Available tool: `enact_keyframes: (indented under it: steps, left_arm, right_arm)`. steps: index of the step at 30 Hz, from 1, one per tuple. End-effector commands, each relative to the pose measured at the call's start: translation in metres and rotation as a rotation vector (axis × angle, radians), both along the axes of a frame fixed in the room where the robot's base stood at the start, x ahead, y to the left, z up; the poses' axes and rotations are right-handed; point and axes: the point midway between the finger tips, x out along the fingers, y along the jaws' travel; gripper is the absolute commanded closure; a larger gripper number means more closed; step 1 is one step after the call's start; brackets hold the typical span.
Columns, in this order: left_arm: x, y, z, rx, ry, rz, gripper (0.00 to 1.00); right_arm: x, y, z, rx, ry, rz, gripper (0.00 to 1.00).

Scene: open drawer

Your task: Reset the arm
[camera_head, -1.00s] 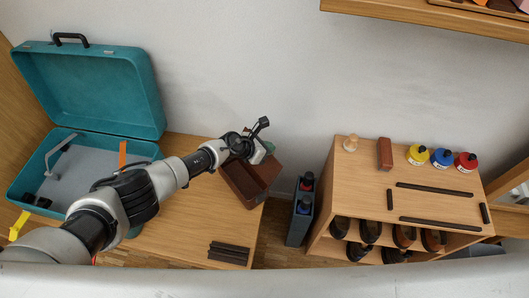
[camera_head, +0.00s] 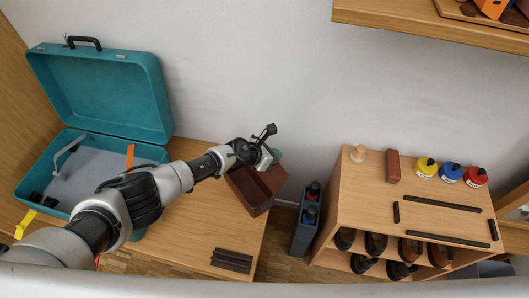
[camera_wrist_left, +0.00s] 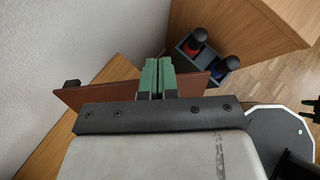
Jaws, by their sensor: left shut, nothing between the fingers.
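My left arm reaches in from the left in the head view. Its gripper (camera_head: 275,155) is over the back of a small reddish-brown open box (camera_head: 248,194), which stands at the right end of the wooden table. In the left wrist view the green fingers (camera_wrist_left: 158,78) are together, with nothing visible between them. A brown panel (camera_wrist_left: 85,94) shows on both sides of the fingers, partly hidden by the gripper body. I cannot tell whether the fingers touch it. My right gripper is not in view.
An open teal case (camera_head: 100,92) stands on the left of the table (camera_head: 190,238). Dark bars (camera_head: 232,261) lie at its front. A dark bottle holder (camera_head: 303,236) stands between the table and a wooden shelf unit (camera_head: 350,200), which carries several paint bottles (camera_head: 450,172).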

Motion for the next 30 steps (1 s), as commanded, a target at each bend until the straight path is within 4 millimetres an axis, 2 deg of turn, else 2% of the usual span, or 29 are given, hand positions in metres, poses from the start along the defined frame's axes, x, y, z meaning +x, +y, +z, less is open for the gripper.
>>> enact_keyframes:
  steps: [1, 3, 9, 15, 21, 24, 26, 29, 30]
  left_arm:
    - [-0.003, 0.007, 0.011, 0.003, -0.001, -0.001, 1.00]
    - [-0.008, 0.017, 0.020, 0.004, -0.002, 0.000, 1.00]
    - [-0.024, 0.044, 0.044, 0.003, -0.001, 0.001, 1.00]
    - [-0.035, 0.061, 0.057, 0.002, 0.000, 0.000, 1.00]
    - [-0.037, 0.066, 0.059, 0.001, 0.000, 0.001, 1.00]
    - [-0.038, 0.063, 0.060, -0.010, 0.003, 0.005, 1.00]
    - [-0.043, 0.054, 0.062, -0.051, 0.014, 0.024, 1.00]
    - [-0.058, 0.023, 0.078, -0.231, 0.063, 0.127, 1.00]
    - [-0.066, 0.006, 0.090, -0.350, 0.103, 0.203, 1.00]
  right_arm:
    - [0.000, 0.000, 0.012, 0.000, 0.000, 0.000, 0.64]
    - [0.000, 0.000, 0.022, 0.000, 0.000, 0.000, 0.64]
    - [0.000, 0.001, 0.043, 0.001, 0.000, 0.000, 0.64]
    - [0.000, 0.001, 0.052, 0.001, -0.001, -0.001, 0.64]
    - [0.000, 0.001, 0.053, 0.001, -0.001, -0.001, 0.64]
    - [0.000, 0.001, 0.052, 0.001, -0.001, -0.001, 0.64]
    - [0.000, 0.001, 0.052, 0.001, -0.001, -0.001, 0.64]
    - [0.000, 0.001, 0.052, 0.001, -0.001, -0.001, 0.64]
    - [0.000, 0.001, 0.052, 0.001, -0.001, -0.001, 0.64]
